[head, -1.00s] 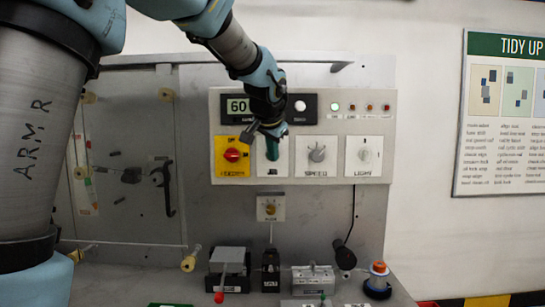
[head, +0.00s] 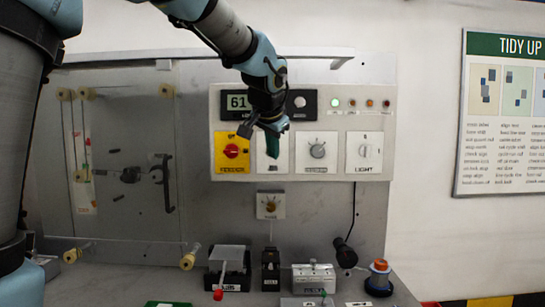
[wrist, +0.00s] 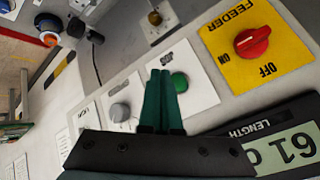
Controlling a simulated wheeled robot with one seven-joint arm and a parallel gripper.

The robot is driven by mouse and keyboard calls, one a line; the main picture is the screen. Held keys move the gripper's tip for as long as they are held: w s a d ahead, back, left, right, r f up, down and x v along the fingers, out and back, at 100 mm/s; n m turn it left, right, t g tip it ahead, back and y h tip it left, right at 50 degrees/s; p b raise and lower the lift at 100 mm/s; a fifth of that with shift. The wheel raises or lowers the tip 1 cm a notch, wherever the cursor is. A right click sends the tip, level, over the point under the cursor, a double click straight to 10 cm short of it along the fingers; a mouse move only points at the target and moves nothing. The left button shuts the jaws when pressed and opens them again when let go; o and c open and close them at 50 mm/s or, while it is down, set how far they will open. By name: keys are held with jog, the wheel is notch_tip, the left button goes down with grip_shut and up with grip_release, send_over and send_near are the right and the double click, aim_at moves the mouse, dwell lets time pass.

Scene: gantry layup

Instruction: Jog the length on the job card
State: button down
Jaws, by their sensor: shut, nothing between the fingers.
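My gripper (head: 271,152) is shut, its green fingers together and empty, in front of the white jog plate on the control panel. In the wrist view the fingertips (wrist: 160,74) overlap the edge of the green jog button (wrist: 180,83); I cannot tell whether they touch it. In the head view the gripper hides that button. I cannot make out a job card.
The red feeder knob (head: 232,151) on its yellow plate is left of the gripper; the speed knob (head: 317,150) and light switch (head: 364,151) are right. Below are a small dial (head: 269,206) and bench devices. A tidy-up poster (head: 500,110) hangs at right.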

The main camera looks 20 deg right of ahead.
jog(key=shift+s+a+b, duration=0.35)
jog(key=shift+s, duration=0.3)
jog(key=shift+s+a+b, duration=0.3)
jog(key=shift+s, duration=0.35)
dwell(0.5)
